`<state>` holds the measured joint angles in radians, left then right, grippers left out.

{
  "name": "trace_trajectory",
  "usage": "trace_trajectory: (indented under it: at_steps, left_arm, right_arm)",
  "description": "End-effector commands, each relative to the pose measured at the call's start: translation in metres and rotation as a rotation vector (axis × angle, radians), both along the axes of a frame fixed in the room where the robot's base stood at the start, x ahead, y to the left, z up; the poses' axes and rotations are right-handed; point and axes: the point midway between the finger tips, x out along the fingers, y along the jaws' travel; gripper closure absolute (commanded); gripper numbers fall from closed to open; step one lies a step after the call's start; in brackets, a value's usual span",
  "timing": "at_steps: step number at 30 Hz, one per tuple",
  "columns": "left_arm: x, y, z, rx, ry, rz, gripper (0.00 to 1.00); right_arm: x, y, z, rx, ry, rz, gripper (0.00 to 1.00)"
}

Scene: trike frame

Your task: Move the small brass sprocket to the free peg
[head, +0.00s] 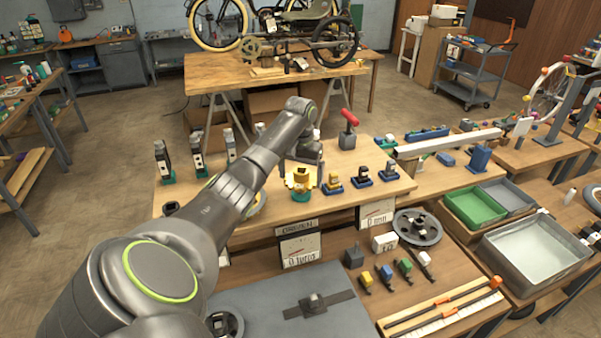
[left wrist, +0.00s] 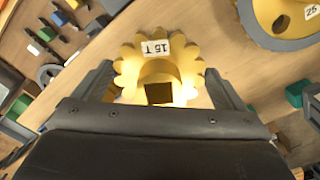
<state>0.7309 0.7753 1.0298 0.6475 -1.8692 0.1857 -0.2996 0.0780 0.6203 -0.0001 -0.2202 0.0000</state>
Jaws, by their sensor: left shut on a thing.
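The small brass sprocket (head: 299,180) has a scalloped edge and sits at the near edge of the middle bench, over a green base (head: 301,196). In the left wrist view the sprocket (left wrist: 130,67) shows a "15 T" label. My left gripper (head: 303,165) is shut on it, with one finger on each side in the left wrist view (left wrist: 160,88). I cannot tell whether the sprocket still touches the base. A larger brass sprocket (left wrist: 262,14) marked "25" lies beside it, mostly hidden by my arm in the head view. I cannot make out which peg is free. My right gripper is out of view.
Several small blocks on blue bases, one with a yellow part (head: 333,182), stand to the right of the sprocket. A red-handled tool (head: 348,128) stands behind. A dial box (head: 300,250) and a grey wheel (head: 418,227) are in front. A trike frame (head: 300,42) rests on the far table.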

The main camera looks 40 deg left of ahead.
Motion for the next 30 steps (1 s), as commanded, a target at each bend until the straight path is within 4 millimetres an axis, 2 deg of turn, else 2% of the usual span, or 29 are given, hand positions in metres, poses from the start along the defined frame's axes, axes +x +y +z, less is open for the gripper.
trace_trajectory:
  at_steps: [30]
  left_arm:
    - [0.000,0.000,-0.026,0.001,0.000,0.001,0.37]
  right_arm:
    - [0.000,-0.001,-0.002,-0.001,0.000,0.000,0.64]
